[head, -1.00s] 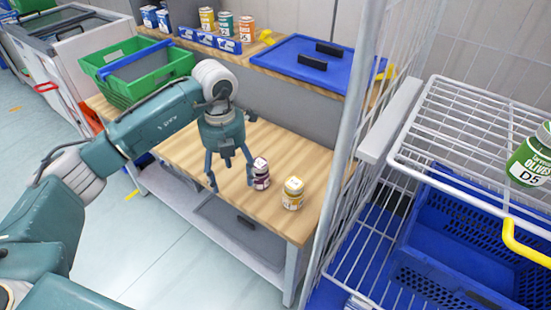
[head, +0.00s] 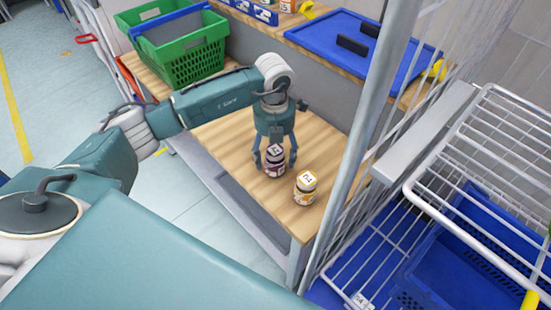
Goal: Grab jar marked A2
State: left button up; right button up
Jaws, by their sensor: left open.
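A small dark purple jar (head: 275,163) with a white lid stands upright on the wooden worktop (head: 225,150). I cannot tell whether the fingers touch the jar. My right gripper is not in view.
A green basket (head: 196,62) stands behind left. A blue lid (head: 345,70) lies on the raised back shelf, beside small jars cut by the top edge. A metal post (head: 362,140) and wire rack (head: 440,190) with blue crates (head: 470,225) bound the right side.

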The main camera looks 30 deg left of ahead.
aim_at(275, 162)
pick_arm(q)
jog(key=shift+d+f+p, duration=0.1)
jog(key=shift+f+p, duration=0.2)
jog(key=shift+f, duration=1.6)
jog(key=c, duration=1.6)
jog(key=shift+o, duration=0.2)
jog(key=shift+r, duration=0.1)
